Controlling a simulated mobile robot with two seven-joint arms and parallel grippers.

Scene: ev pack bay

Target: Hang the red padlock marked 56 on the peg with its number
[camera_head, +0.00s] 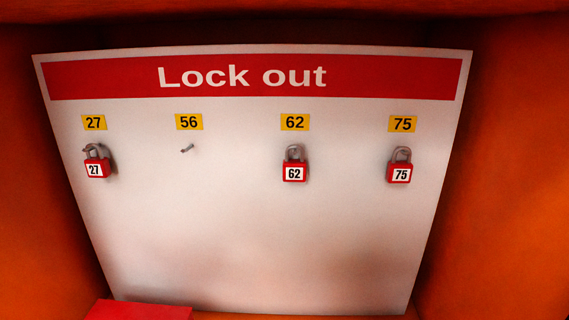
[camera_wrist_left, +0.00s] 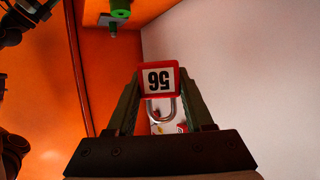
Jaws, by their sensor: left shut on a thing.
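The red padlock marked 56 (camera_wrist_left: 159,81) is in the left wrist view, held between the fingers of my left gripper (camera_wrist_left: 160,97). Its number looks upside down there, and its grey shackle (camera_wrist_left: 163,108) points toward the bottom of the picture. The left gripper is shut on the padlock's body. In the head view the peg under the yellow label 56 (camera_head: 189,122) is bare; this peg (camera_head: 187,148) sticks out from the white Lock out board (camera_head: 240,240). Neither gripper shows in the head view.
Red padlocks 27 (camera_head: 96,168), 62 (camera_head: 294,171) and 75 (camera_head: 400,173) hang on their pegs. Orange walls flank the board. A red surface (camera_head: 138,310) shows at the lower left. The board below the pegs is clear. A green round part (camera_wrist_left: 120,13) is in the left wrist view.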

